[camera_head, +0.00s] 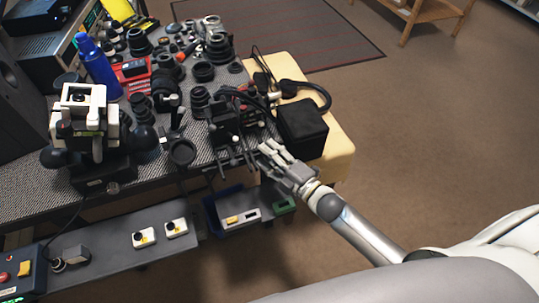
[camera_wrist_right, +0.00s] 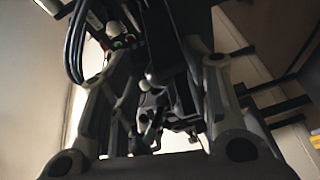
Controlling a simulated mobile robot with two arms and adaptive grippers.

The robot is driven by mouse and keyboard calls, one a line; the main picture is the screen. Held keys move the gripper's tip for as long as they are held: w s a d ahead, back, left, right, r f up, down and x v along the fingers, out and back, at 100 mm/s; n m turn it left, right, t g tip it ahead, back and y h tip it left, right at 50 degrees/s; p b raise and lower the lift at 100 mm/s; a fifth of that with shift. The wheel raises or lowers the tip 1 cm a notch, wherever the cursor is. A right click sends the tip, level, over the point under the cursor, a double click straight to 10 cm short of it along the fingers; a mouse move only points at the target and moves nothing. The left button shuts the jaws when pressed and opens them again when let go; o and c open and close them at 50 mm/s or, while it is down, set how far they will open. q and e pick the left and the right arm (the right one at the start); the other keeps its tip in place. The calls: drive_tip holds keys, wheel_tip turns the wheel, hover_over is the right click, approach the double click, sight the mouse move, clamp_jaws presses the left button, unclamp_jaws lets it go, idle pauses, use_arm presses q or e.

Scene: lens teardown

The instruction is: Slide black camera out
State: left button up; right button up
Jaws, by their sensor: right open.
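A cluster of black camera gear (camera_head: 226,118) sits at the right end of the dark patterned table; I cannot tell for sure which piece is the black camera. My right gripper (camera_head: 267,154) is just in front of this gear, near the table's edge. In the right wrist view my right gripper (camera_wrist_right: 152,80) is open, its fingers spread left and right. Dark parts with a round pale knob (camera_wrist_right: 152,83) show between and beyond the fingers; I see nothing gripped. My left gripper is not in view.
A black box (camera_head: 302,128) stands right of the gear on a cream surface (camera_head: 338,140). Black cables (camera_head: 318,90) loop behind it. Lenses (camera_head: 203,98) crowd the table to the left. A white-and-black device (camera_head: 90,125) stands at far left. A lower shelf (camera_head: 110,255) runs in front.

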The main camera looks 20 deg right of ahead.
clamp_jaws()
idle(0.3)
drive_tip(key=s+p, duration=0.3)
drive_tip(key=s, duration=1.1)
drive_tip(key=shift+s+d+f, duration=0.15)
drive_tip(key=shift+s, duration=0.05)
drive_tip(key=shift+c, duration=1.8)
unclamp_jaws()
drive_tip(key=o, duration=0.4)
drive_tip(key=shift+s+d, duration=0.1)
drive_tip(key=shift+s, duration=0.05)
drive_tip(key=shift+c, duration=0.2)
